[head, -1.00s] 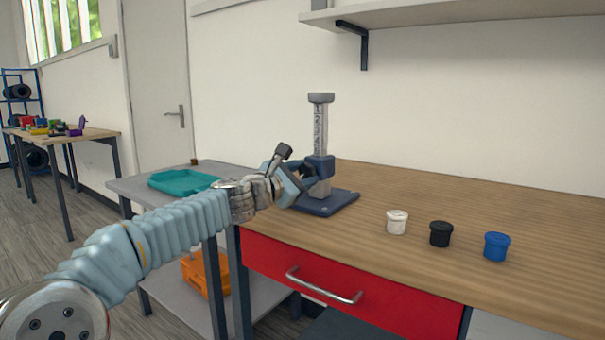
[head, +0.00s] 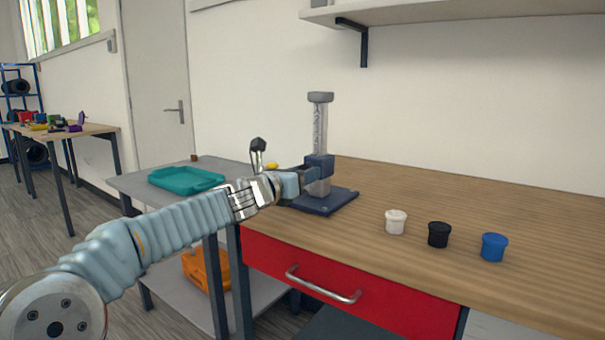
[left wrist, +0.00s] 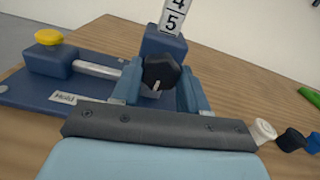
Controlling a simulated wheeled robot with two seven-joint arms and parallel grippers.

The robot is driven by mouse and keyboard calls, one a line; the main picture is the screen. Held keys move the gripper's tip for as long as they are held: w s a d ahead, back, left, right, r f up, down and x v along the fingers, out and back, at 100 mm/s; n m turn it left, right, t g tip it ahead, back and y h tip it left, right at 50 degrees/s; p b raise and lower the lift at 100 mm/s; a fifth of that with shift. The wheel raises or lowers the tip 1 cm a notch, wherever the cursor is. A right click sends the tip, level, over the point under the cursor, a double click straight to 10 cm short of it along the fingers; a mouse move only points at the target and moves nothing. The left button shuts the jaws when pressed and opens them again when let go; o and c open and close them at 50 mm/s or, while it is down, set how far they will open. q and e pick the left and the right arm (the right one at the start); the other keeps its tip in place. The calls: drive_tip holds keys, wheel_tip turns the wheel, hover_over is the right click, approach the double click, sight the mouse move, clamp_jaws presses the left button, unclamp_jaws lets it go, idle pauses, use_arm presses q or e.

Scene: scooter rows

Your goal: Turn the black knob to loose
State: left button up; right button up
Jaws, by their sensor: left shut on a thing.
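The black knob (left wrist: 161,70) is on the blue sliding block (left wrist: 165,43) of a stand, with a short pale mark on its face, in the left wrist view. My left gripper (left wrist: 160,84) is shut on the knob, one finger on each side. In the head view my left gripper (head: 308,179) reaches the stand's column (head: 319,125) from the left and hides the knob. The stand has a dark blue base (head: 338,203) and a scale showing 4 and 5 in the left wrist view. My right gripper is not in view.
A white pot (head: 396,222), a black pot (head: 439,235) and a blue pot (head: 494,247) stand right of the stand on the wooden bench. A yellow button (left wrist: 49,37) and a "Hold" label (left wrist: 63,98) are on the base. A teal tray (head: 187,180) is left.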

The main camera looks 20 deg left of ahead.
use_arm(q)
drive_tip(key=shift+f+n, duration=0.25)
drive_tip(key=shift+n, duration=0.05)
drive_tip(key=o, duration=1.1)
drive_tip(key=shift+c, duration=0.2)
drive_tip(key=shift+r, duration=0.15)
drive_tip(key=b+v, duration=0.1)
drive_tip(key=v, duration=1.2)
drive_tip(key=shift+s, duration=0.4)
drive_tip(key=shift+a, duration=0.1)
